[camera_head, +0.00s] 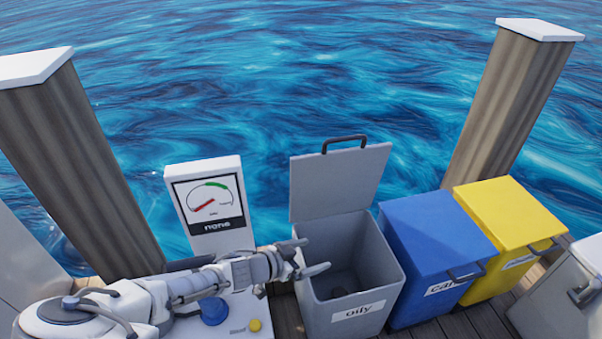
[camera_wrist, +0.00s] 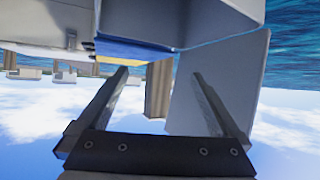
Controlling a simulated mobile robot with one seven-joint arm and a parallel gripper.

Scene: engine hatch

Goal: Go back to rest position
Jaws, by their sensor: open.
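My gripper (camera_head: 312,258) is at the end of my arm, which reaches in from the lower left. Its fingers are apart and nothing shows between them. It is over the left side of the grey bin labelled "oily" (camera_head: 375,305), near its rim. The bin's lid (camera_head: 335,185) stands open at the back, with a dark handle on top. In the wrist view my gripper (camera_wrist: 168,75) shows two spread, empty fingers, and the view is upside down. The grey bin (camera_wrist: 185,20) and its lid (camera_wrist: 200,100) appear ahead.
A blue bin (camera_head: 430,245) and a yellow bin (camera_head: 512,225), both closed, stand right of the grey bin. A gauge panel (camera_head: 212,205) stands behind my arm, with a blue button (camera_head: 214,311) and yellow button (camera_head: 255,325) below. Posts (camera_head: 80,170) (camera_head: 510,100) and water lie behind.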

